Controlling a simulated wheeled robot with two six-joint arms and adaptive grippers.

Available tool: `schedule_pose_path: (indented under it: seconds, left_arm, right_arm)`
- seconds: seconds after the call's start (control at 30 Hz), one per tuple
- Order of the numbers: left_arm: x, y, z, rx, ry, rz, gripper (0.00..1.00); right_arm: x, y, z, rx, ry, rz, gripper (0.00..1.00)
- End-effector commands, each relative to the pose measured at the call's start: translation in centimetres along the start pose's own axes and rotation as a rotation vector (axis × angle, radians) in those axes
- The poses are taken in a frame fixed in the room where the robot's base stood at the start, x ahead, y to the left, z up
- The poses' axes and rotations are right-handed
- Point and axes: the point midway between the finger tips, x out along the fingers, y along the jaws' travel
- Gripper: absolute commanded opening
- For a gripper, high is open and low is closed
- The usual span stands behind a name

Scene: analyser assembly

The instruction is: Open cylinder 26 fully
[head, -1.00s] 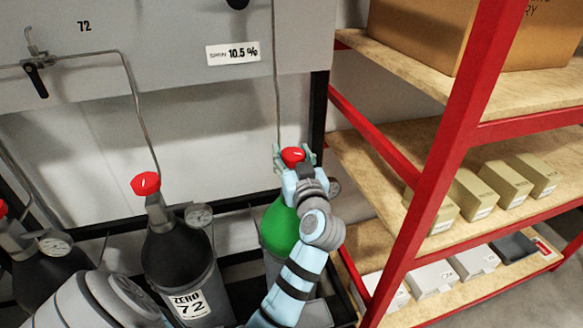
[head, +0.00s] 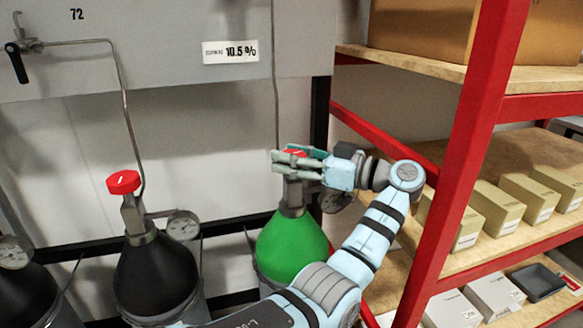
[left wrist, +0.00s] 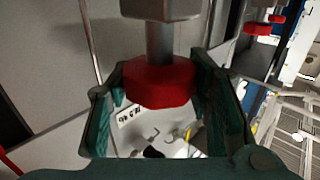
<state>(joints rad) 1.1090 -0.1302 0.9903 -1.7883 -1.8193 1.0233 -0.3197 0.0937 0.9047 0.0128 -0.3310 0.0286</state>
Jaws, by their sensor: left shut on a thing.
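A green gas cylinder (head: 292,248) stands in the rack, with a red valve knob (head: 296,152) on top. No number shows on it, so I cannot read whether it is 26. My left gripper (head: 285,163) reaches in from the right and is shut on the red knob, which its fingers mostly hide in the head view. In the left wrist view the red knob (left wrist: 158,84) sits between the two dark green fingers, with the grey valve stem beyond it. My right gripper is not in view.
A black cylinder (head: 155,275) with a red knob (head: 123,182) and a gauge (head: 183,225) stands to the left. A red-framed shelf (head: 478,100) with boxes stands close on the right. A thin pipe (head: 275,80) runs down behind the green cylinder.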

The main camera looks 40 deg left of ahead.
Motion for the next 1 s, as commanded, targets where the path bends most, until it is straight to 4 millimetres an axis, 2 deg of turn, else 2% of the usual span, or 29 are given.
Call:
schedule_pose_path:
  seconds: [0.3,0.77,0.8,0.9,1.0]
  left_arm:
    - [0.0,0.0,0.1,0.002,-0.001,-0.107,0.18]
    - [0.0,0.0,0.1,0.003,-0.001,-0.123,0.18]
    - [0.0,0.0,0.1,0.003,-0.001,-0.123,0.49]
    - [0.0,0.0,0.1,0.003,-0.001,-0.123,0.65]
    - [0.0,0.0,0.1,0.003,-0.001,-0.123,0.67]
  right_arm:
    - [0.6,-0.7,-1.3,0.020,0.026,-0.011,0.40]
    - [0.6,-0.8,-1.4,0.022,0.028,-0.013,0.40]
    - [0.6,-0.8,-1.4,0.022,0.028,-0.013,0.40]
    - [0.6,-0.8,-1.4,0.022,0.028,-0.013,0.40]
    - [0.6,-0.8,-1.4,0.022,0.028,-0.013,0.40]
